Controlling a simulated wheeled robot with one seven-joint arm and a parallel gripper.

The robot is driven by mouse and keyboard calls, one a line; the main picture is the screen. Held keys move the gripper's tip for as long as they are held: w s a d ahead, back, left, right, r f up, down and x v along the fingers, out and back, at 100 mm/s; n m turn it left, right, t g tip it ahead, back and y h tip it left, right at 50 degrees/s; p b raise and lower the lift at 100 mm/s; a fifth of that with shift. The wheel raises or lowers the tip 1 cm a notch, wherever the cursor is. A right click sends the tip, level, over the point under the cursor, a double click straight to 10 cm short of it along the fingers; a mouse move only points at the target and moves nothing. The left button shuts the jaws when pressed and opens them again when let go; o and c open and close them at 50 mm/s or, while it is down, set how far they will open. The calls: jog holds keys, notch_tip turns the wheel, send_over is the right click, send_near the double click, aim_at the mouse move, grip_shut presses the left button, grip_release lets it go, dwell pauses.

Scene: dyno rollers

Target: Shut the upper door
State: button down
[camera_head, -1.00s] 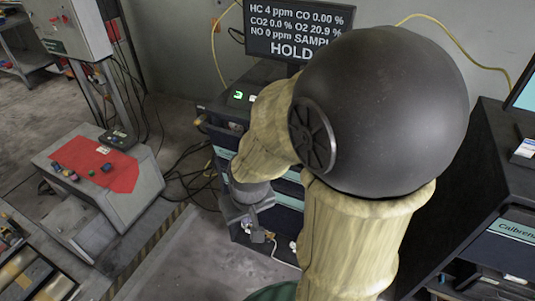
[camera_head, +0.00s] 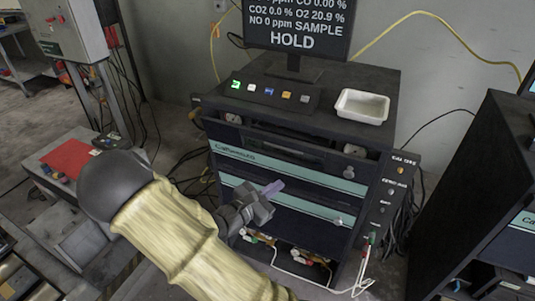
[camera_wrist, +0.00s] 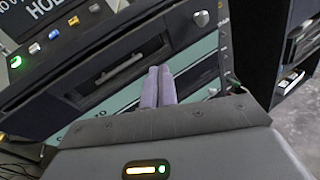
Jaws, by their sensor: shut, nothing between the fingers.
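The dark cabinet (camera_head: 385,150) stands in the middle of the head view. Its upper door (camera_head: 285,168) has a pale teal stripe and lies below a dark recess with a round knob at each side. I cannot tell exactly how far it is open. The teal stripe also shows in the wrist view (camera_wrist: 195,52). My gripper (camera_head: 272,188) is in front of the cabinet, by the lower teal-striped panel (camera_head: 305,208). Its two purple-grey fingers are together and empty, and show in the wrist view (camera_wrist: 158,85) over the front. Contact with the door cannot be told.
A monitor (camera_head: 297,25), a row of lit buttons and a white tray (camera_head: 362,106) are on the cabinet top. Cables and hoses (camera_head: 365,260) hang at the lower right front. Another dark cabinet (camera_head: 470,190) stands right. A grey console with a red sheet (camera_head: 68,158) is left.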

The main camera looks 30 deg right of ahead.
jog(key=w+a+n+t+y+b, duration=0.1)
jog(key=w+a+n+t, duration=0.4)
jog(key=w+n+t, duration=0.1)
jog(key=shift+w+n+t, duration=0.3)
jog(key=shift+w+t, duration=0.1)
jog(key=shift+t, duration=0.5)
jog(key=p, duration=0.3)
send_near(271, 137)
jog(key=x, duration=0.7)
jog(key=shift+s, duration=0.15)
